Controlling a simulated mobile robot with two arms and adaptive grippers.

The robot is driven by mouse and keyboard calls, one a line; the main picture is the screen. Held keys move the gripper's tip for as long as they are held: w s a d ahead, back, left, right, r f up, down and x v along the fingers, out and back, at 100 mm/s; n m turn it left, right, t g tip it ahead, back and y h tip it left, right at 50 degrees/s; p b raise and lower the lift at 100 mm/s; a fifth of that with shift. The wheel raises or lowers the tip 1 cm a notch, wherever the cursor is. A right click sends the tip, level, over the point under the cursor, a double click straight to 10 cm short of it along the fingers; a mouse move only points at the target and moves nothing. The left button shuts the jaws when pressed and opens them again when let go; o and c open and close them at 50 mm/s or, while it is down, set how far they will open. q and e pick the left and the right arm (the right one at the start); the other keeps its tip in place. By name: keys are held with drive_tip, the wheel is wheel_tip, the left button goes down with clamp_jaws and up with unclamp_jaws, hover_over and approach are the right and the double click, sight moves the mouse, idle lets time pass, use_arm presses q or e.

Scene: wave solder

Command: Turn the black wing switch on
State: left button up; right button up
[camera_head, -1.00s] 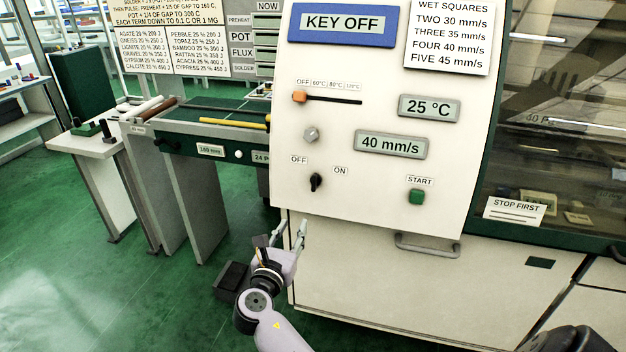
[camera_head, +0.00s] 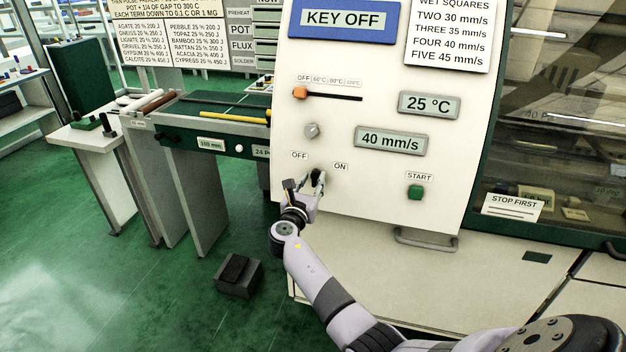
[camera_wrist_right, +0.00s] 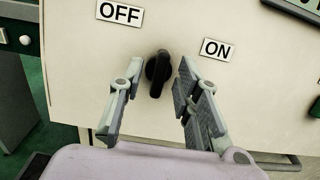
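The black wing switch (camera_wrist_right: 157,72) is on the cream panel between the OFF label (camera_wrist_right: 120,13) and the ON label (camera_wrist_right: 215,48). In the wrist view its wing stands nearly upright. My right gripper (camera_wrist_right: 158,78) is open, with one finger on each side of the switch and a visible gap to each. In the head view the right gripper (camera_head: 312,180) is in front of the switch and mostly hides it. The display (camera_head: 343,20) reads KEY OFF. My left gripper is not in view.
A grey knob (camera_head: 311,131) and an orange slider (camera_head: 301,92) are above the switch. A green START button (camera_head: 415,192) is to the right. A metal handle (camera_head: 426,240) sticks out below the panel. A dark box (camera_head: 238,277) stands on the floor.

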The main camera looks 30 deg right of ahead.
drive_tip(key=shift+w+d, duration=0.35)
drive_tip(key=shift+d, duration=0.1)
clamp_jaws()
idle(0.3)
